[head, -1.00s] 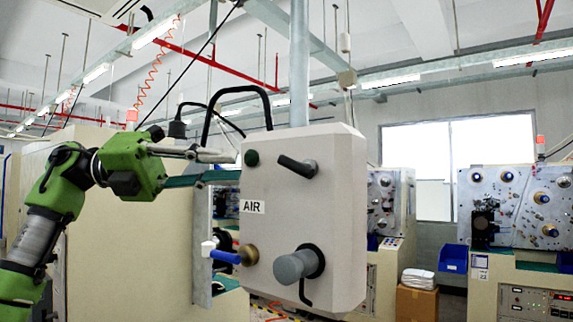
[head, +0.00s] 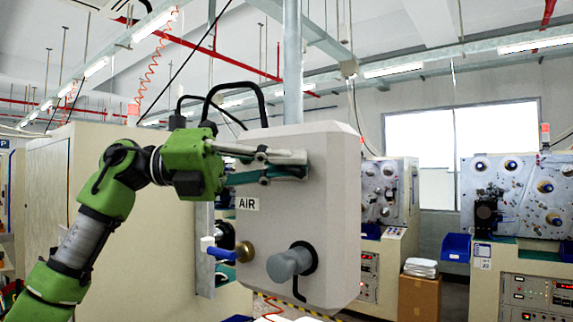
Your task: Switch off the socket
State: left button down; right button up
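The light grey socket box (head: 335,215) with the "AIR" label hangs on a grey post in the middle of the head view. My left gripper (head: 303,164) is in front of the upper part of its front face. Its two fingers point right, one just above the other, with little gap showing between them. They cover the place of the black rotary handle and the green button, so both are hidden. I cannot tell whether the fingers grip or touch the handle. A grey round plug (head: 289,263) sits low on the face. My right gripper is not in view.
A brass fitting with a blue-handled valve (head: 222,253) sticks out at the box's lower left. Black cables (head: 240,88) loop above the box. Winding machines (head: 515,195) stand at the right, with a cardboard box (head: 418,297) between them.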

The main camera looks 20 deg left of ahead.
pick_arm(q)
jog(key=shift+f, duration=0.1)
jog(key=n+h+b, duration=0.1)
jog(key=b, duration=0.1)
jog(key=t+h+b, duration=0.1)
jog(key=b, duration=0.1)
jog(key=shift+f+n+h+b, duration=0.4)
jog(key=shift+r+n+t+h+b, duration=0.2)
jog(key=shift+n+t+h+b, duration=0.15)
jog(key=shift+n+b, duration=0.2)
jog(key=shift+r+h, duration=0.2)
jog(key=shift+h, duration=0.05)
jog(key=shift+a, duration=0.1)
jog(key=c, duration=2.4)
grip_release()
jog(key=shift+o, duration=0.2)
jog(key=shift+a, duration=0.1)
